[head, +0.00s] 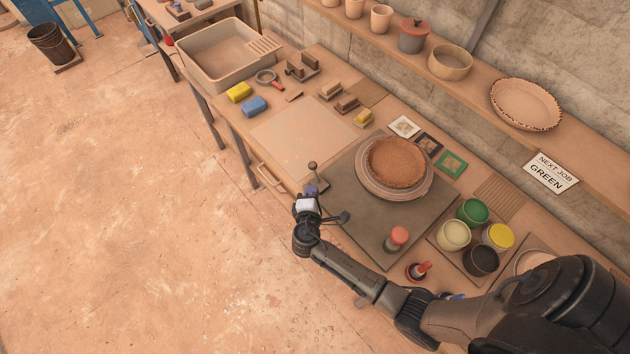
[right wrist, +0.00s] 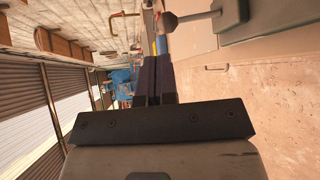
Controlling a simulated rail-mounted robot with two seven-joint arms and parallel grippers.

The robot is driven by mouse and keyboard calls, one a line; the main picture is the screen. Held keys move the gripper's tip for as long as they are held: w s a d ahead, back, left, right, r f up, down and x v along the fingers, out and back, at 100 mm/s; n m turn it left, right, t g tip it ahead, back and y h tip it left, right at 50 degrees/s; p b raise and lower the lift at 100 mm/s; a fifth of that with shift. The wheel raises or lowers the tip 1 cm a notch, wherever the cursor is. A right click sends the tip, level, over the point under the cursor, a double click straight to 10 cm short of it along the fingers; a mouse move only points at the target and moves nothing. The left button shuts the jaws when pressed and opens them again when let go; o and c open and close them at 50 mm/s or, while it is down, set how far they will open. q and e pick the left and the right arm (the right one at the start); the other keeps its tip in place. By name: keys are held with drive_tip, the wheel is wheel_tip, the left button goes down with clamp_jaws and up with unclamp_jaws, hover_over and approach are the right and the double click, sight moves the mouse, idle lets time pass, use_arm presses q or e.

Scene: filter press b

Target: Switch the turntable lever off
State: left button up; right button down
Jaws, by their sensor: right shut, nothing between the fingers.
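The turntable (head: 367,190) is a round wheel on a dark grey board, with a brown clay dish (head: 397,160) on it. A small lever with a round dark knob (head: 312,165) stands at the board's front left corner. In the right wrist view the lever knob (right wrist: 168,22) and its stem show at the top, beside a grey base (right wrist: 230,15). My right gripper (head: 318,188) is shut and empty, close to the lever's lower part; its fingers (right wrist: 158,78) sit to the left of the stem and base. I cannot tell whether they touch. My left gripper is not in view.
Glaze pots (head: 474,211) and a red-topped tool (head: 397,238) stand right of and on the dark board. A pale slab (head: 303,135), sponges (head: 239,92) and a basin (head: 228,55) lie further left. Open floor (head: 130,220) lies in front of the bench.

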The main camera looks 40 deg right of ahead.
drive_tip(key=r+v, duration=0.1)
drive_tip(key=v, duration=0.5)
drive_tip(key=shift+a+r, duration=0.2)
drive_tip(key=shift+a, duration=0.2)
drive_tip(key=shift+w, duration=0.1)
